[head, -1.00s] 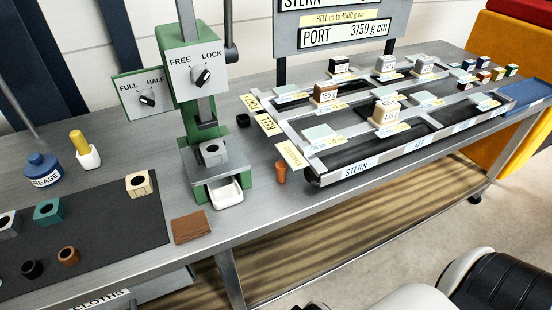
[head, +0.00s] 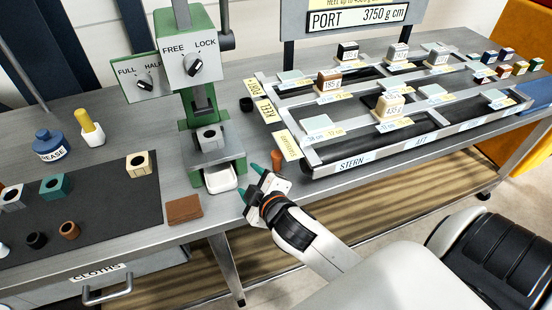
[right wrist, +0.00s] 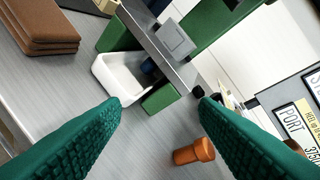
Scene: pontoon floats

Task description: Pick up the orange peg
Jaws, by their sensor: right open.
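The orange peg (head: 277,156) stands on the grey bench top, right of the green press and near the front edge. My right gripper (head: 249,181), with green fingers, is open in front of the press base, left of and nearer than the peg. In the right wrist view the peg (right wrist: 194,151) lies close to the right finger, off the middle of the gap. It has a wider head and a narrower shaft. Nothing is between the fingers of my right gripper (right wrist: 160,104). My left gripper is not in view.
The green press (head: 217,172) with a white tray (head: 220,178) stands just behind the gripper. A brown cloth stack (head: 184,209) lies to the left. The float rack (head: 313,171) with labelled blocks is to the right. A small black piece (head: 246,104) sits behind the peg.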

